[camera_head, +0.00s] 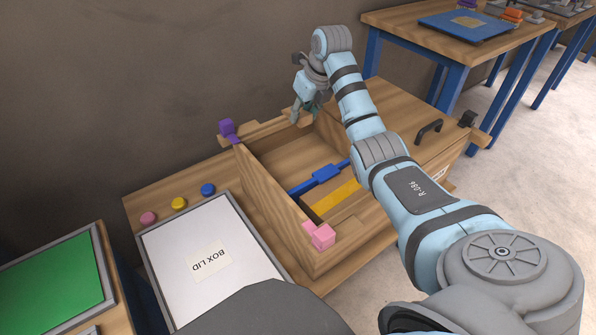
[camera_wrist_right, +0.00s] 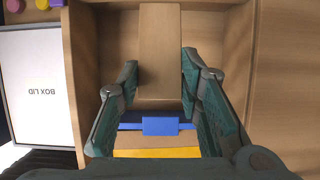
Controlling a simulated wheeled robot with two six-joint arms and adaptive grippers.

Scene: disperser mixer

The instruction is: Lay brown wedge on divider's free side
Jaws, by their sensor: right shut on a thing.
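My right gripper (camera_head: 304,112) is over the far end of the open wooden box (camera_head: 262,190). In the right wrist view its two fingers (camera_wrist_right: 160,68) are shut on the sides of a long brown wedge (camera_wrist_right: 160,45). In the head view the gripper mostly hides the wedge. The blue divider (camera_head: 322,174) crosses the box; it also shows in the wrist view (camera_wrist_right: 160,126), just nearer than the wedge's end. A yellow piece (camera_head: 335,196) lies on the divider's near side. Bare box floor (camera_head: 290,160) shows on its far side. My left gripper is out of view.
A purple block (camera_head: 227,128) and a pink block (camera_head: 320,235) sit on the box's left wall ends. The white box lid (camera_head: 205,255) lies left of the box, with pink, yellow and blue buttons behind it. A black handle (camera_head: 429,130) stands at the right.

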